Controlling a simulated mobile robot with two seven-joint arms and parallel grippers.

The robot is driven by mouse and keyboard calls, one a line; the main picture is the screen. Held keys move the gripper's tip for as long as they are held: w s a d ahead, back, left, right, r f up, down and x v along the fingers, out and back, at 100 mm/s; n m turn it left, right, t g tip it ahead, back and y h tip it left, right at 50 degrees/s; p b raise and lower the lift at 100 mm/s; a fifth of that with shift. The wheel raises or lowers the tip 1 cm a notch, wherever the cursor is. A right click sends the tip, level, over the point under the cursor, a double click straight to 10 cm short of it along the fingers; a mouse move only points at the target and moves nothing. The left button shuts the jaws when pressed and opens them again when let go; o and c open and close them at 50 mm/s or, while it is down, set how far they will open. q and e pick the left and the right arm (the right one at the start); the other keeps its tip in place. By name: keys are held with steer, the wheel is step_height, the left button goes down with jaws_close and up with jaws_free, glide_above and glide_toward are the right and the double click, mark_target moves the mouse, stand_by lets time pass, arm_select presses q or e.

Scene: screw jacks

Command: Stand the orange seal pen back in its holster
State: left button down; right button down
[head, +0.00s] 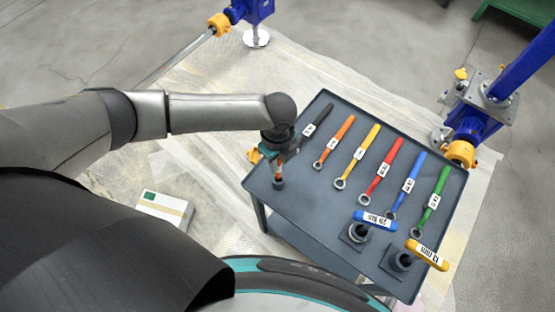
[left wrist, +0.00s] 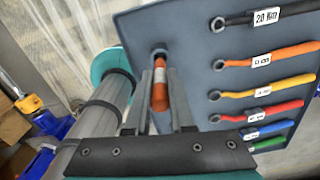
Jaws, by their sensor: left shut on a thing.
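The orange seal pen (left wrist: 160,92) is between the fingers of my left gripper (left wrist: 162,92), which is shut on it. A pale band shows on the pen in the left wrist view. In the head view the left gripper (head: 279,158) points down over the tray's left corner, with a little of the pen showing below it. The small dark holster (head: 278,184) is directly below the pen; it also shows at the pen's far end in the left wrist view (left wrist: 158,53). I cannot tell whether the pen's tip is inside the holster or just above it. My right gripper is not in view.
A dark grey tray table (head: 317,200) carries a row of several coloured wrenches right of the gripper. Two dark sockets with a blue tag (head: 375,220) and a yellow tag (head: 428,255) stand near its front. A white box (head: 165,208) lies on the floor left.

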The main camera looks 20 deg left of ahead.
arm_select(q)
steer(key=shift+f+b, duration=1.7)
steer(key=shift+f, duration=0.9)
steer(key=c, duration=0.7)
jaws_free()
step_height(320, 180, up, 15)
steer(key=p, duration=0.3)
steer(key=shift+r, duration=0.15)
